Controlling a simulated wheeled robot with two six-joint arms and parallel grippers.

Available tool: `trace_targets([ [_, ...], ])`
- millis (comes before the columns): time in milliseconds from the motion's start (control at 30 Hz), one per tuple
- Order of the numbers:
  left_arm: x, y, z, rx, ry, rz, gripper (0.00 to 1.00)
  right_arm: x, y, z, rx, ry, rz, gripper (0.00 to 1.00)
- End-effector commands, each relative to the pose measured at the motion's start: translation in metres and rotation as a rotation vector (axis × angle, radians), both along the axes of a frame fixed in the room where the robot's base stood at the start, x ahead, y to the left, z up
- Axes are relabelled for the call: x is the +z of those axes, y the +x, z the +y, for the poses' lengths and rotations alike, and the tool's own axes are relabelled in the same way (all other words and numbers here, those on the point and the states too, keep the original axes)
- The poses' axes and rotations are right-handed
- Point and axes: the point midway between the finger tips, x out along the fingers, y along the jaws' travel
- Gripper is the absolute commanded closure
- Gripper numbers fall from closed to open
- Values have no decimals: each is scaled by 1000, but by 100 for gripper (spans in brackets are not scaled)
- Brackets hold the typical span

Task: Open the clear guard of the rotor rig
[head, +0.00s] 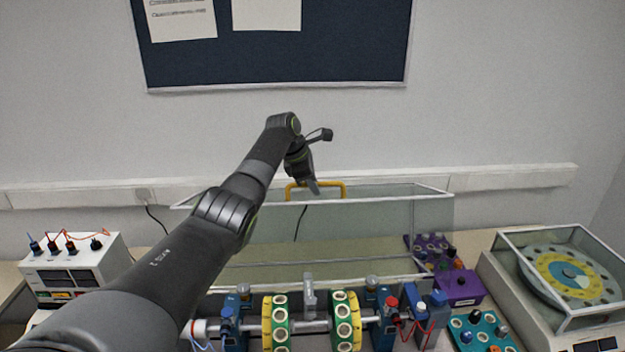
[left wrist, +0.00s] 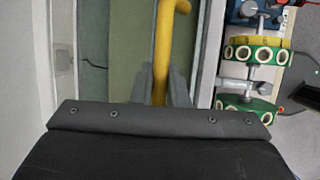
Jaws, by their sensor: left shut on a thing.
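The clear guard (head: 390,225) stands tilted up behind the rotor rig, its panel and pale frame raised off the rotor. Its yellow handle (head: 335,190) is on the upper edge. My left gripper (head: 313,188) is shut on the handle; the left wrist view shows the yellow bar (left wrist: 162,60) running between the fingers. The rotor rig (head: 310,325) shows below, uncovered at the front, with green-and-yellow discs (head: 275,322) on a shaft between blue supports. The discs also show in the left wrist view (left wrist: 255,53). My right gripper is not in view.
A white instrument box (head: 75,265) with cables stands at the left. At the right are a purple block (head: 460,287), a teal tray (head: 485,332) with weights and a clear-covered turntable (head: 565,275). A wall and trunking (head: 520,178) lie behind the guard.

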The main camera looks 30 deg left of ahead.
Motion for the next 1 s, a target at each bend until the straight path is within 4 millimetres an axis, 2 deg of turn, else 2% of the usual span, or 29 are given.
trace_targets([
  [33,-8,-4,-1,1,-5,22,100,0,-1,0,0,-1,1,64],
  [533,-11,-6,-2,0,-10,35,100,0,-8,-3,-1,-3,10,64],
  [567,-11,-6,-2,0,-10,35,83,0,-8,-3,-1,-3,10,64],
  [700,-10,-6,-2,0,-9,33,65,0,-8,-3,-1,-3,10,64],
  [1000,-9,-6,-2,-1,-9,31,65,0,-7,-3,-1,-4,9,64],
])
